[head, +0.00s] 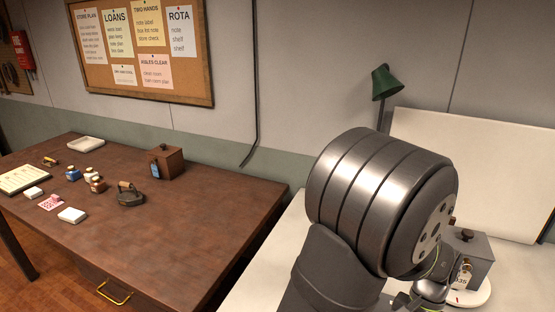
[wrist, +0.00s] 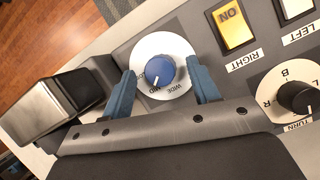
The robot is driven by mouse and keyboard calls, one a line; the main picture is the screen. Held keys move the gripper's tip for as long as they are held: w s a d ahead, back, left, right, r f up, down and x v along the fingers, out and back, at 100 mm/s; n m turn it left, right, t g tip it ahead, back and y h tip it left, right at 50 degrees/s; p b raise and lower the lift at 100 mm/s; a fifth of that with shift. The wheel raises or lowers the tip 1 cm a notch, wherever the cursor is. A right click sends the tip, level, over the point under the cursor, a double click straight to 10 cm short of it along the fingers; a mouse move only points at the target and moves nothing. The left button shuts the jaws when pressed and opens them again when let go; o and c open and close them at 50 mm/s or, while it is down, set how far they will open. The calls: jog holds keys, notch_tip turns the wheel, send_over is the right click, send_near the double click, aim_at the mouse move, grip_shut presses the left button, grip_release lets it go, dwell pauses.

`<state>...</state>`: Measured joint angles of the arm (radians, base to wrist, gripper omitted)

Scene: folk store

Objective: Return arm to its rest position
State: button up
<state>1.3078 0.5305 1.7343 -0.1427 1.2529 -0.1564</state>
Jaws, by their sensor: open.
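My gripper (wrist: 163,80) shows in the wrist view with its two blue fingers apart. A blue knob (wrist: 160,69) on a round white dial marked WIDE and MID appears between the fingers, with a gap on each side. I cannot tell how far above the panel the fingertips are. In the head view my arm fills the right foreground, bent down over the white bench (head: 262,283), and hides most of the panel and the fingers.
The panel holds a lit yellow ON switch (wrist: 233,27), a white switch (wrist: 295,8) and a black knob (wrist: 297,96). A grey box (head: 473,250) stands close beside my arm. A brown table (head: 200,215) with small items is at left. A green lamp (head: 385,83) stands behind.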

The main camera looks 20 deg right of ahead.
jog(key=shift+s+a+f, duration=0.1)
jog(key=shift+a+f, duration=0.1)
jog(key=shift+f, duration=0.4)
jog(key=n, duration=0.2)
jog(key=n+g+h, duration=0.1)
jog(key=n, duration=0.2)
jog(key=shift+a+r+h, duration=0.1)
jog(key=shift+h, duration=0.2)
jog(key=n+h, duration=0.1)
jog(key=n, duration=0.4)
jog(key=shift+g+h, duration=0.4)
jog(key=shift+v, duration=2.15)
